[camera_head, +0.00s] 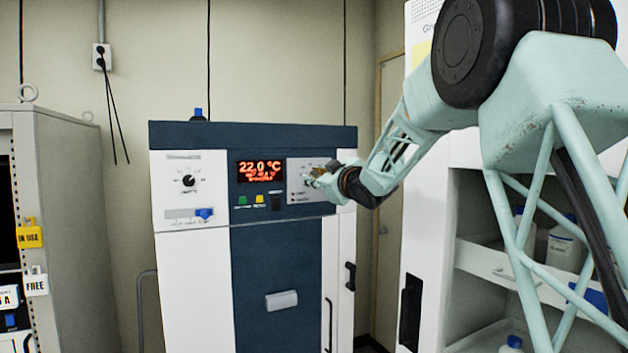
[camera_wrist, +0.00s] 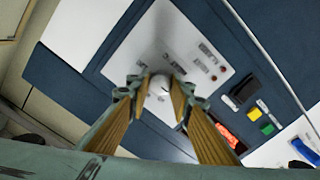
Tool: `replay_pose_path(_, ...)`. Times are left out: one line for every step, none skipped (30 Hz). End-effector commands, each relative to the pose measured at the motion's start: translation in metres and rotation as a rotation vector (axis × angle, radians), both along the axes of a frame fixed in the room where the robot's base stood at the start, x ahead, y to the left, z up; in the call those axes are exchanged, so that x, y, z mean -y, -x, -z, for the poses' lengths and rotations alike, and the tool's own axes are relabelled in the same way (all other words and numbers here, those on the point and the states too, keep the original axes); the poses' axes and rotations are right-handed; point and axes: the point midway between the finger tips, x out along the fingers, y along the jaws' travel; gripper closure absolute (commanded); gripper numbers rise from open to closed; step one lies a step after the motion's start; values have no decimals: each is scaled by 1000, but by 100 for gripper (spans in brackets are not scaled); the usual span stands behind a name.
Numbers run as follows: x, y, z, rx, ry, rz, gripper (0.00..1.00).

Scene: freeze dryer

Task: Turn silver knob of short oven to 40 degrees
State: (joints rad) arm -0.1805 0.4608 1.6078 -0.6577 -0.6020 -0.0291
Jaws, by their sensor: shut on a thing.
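The short oven (camera_head: 277,250) is a white and dark-blue cabinet in the middle of the head view. Its red display (camera_head: 260,171) reads 22.0 °C, with smaller lines below that I cannot read. In the wrist view the silver knob (camera_wrist: 158,87) sits on a light panel (camera_wrist: 165,45), between the fingertips of my gripper (camera_wrist: 157,88). My gripper is shut on the knob. In the head view my gripper (camera_head: 322,180) reaches the panel from the right and hides the knob there.
A black-and-white dial (camera_head: 189,180) and a blue switch (camera_head: 204,214) are on the oven's left panel. Green (camera_head: 242,201) and yellow (camera_head: 259,199) buttons sit under the display. A white shelf cabinet (camera_head: 480,252) stands close on the right. A grey cabinet (camera_head: 75,240) stands at left.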

Motion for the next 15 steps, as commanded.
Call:
replay_pose_path(0, 0, 0, 3, 4, -1, 91)
replay_pose_path(0, 0, 0, 4, 6, 0, 91)
replay_pose_path(0, 0, 0, 5, 8, 0, 91)
replay_pose_path(0, 0, 0, 5, 8, 0, 91)
replay_pose_path(0, 0, 0, 5, 9, 0, 91)
replay_pose_path(0, 0, -1, 5, 9, 0, 91)
replay_pose_path(0, 0, -1, 5, 9, 0, 91)
replay_pose_path(0, 0, -1, 5, 8, 0, 91)
replay_pose_path(0, 0, 0, 5, 8, 0, 91)
replay_pose_path(0, 0, -1, 5, 8, 0, 91)
replay_pose_path(0, 0, -1, 5, 8, 0, 91)
replay_pose_path(0, 0, 0, 5, 8, 0, 91)
replay_pose_path(0, 0, 0, 5, 8, 0, 79)
replay_pose_path(0, 0, 0, 5, 8, 0, 77)
replay_pose_path(0, 0, 0, 5, 8, 0, 73)
